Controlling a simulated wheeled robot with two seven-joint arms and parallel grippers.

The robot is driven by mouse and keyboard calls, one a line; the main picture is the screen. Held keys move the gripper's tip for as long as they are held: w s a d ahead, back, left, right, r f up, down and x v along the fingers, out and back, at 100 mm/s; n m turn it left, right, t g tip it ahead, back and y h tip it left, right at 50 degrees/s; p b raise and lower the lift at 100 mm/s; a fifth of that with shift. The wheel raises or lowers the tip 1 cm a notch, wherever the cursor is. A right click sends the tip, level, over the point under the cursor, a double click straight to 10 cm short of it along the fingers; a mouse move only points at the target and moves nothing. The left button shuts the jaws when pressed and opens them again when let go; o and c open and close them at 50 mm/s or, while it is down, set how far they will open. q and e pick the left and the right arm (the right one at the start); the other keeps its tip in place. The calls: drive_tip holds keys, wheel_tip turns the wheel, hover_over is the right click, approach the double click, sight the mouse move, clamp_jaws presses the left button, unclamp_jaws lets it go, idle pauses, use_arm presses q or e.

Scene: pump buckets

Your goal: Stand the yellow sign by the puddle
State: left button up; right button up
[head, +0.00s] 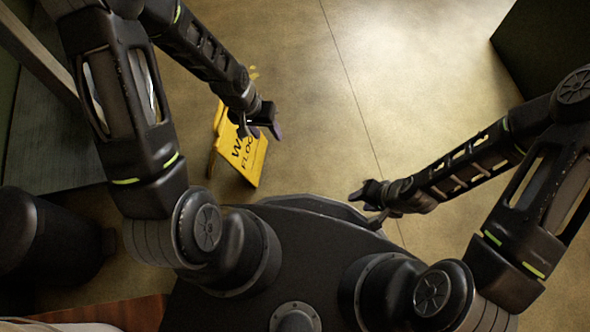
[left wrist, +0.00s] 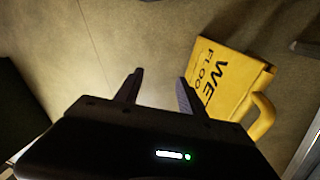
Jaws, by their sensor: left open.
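The yellow wet floor sign (head: 239,150) stands on the floor in the head view, below and partly behind my left gripper. It also shows in the left wrist view (left wrist: 226,77), with its looped yellow handle toward the lower right. My left gripper (head: 264,129) is open and empty, beside the sign's upper part; I cannot tell whether it touches. In the left wrist view the two fingers (left wrist: 160,88) are apart, with bare floor between them and the sign to their right. My right gripper (head: 369,204) hangs near the front of my base; its jaw state is unclear. I see no clear puddle.
A dark bin-like object (head: 45,240) is at the lower left. A grey bench or panel (head: 50,135) runs along the left. A dark green block (head: 550,45) stands at the upper right. The floor (head: 350,80) in the middle and back is free.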

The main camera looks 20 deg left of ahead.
use_arm(q)
drive_tip(key=s+d+f+n+h, duration=0.1)
drive_tip(key=s+d+f, duration=0.5)
drive_tip(key=s+d, duration=0.3)
drive_tip(key=shift+s+d+f+t, duration=0.15)
drive_tip(key=shift+d+f+t, duration=0.15)
drive_tip(key=shift+d, duration=0.9)
